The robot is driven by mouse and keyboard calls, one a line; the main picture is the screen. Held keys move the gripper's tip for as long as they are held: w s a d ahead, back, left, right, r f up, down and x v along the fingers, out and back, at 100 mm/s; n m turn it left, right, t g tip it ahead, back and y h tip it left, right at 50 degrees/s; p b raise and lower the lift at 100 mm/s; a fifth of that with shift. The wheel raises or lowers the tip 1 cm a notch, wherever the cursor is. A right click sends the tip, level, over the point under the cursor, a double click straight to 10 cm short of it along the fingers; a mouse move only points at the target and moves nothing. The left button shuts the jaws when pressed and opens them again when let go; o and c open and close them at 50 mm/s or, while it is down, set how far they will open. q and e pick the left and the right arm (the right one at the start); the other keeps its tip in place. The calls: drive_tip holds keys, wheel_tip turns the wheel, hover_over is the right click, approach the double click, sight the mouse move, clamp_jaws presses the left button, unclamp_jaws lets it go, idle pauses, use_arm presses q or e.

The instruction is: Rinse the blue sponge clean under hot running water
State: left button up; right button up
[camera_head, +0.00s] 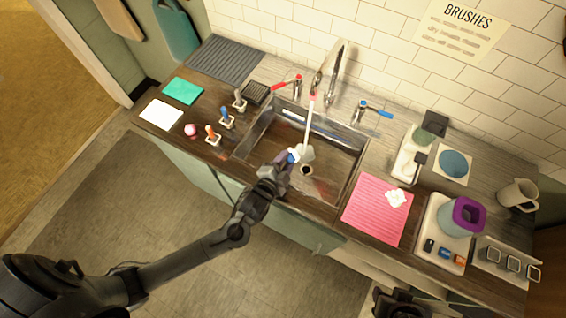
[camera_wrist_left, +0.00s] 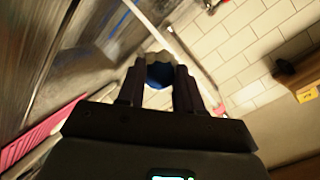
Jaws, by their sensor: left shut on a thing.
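My left gripper (camera_head: 288,159) is shut on the blue sponge (camera_head: 293,155), over the front part of the sink (camera_head: 265,135). In the left wrist view the sponge (camera_wrist_left: 160,76) sits between the fingers, with a pale edge beyond it. The curved metal faucet (camera_head: 336,72) stands behind the sink, between a red-handled tap (camera_head: 290,84) on the left and a blue-handled tap (camera_head: 372,109) on the right. I cannot tell whether water is running. Part of my right gripper (camera_head: 402,302) shows at the bottom edge; its jaws are unclear.
A pale stick with a red upper end (camera_head: 309,122) leans in the sink, close to the sponge. Small upright brushes (camera_head: 227,119) stand left of the sink. A pink mat (camera_head: 377,210) with a white crumpled piece (camera_head: 396,198) and a purple-rimmed container (camera_head: 462,217) are to the right.

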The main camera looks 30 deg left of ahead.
use_arm(q)
drive_tip(key=r+b+x, duration=0.1)
drive_tip(key=b+x, duration=0.6)
drive_tip(key=x, duration=0.5)
drive_tip(key=shift+w+r, duration=0.15)
drive_tip(key=shift+w, duration=0.05)
idle(0.8)
drive_tip(key=shift+d, duration=0.45)
drive_tip(key=shift+a+p, duration=0.45)
drive_tip(key=shift+d, duration=0.45)
idle(0.4)
drive_tip(key=shift+a+p, duration=0.45)
drive_tip(key=shift+p, duration=0.15)
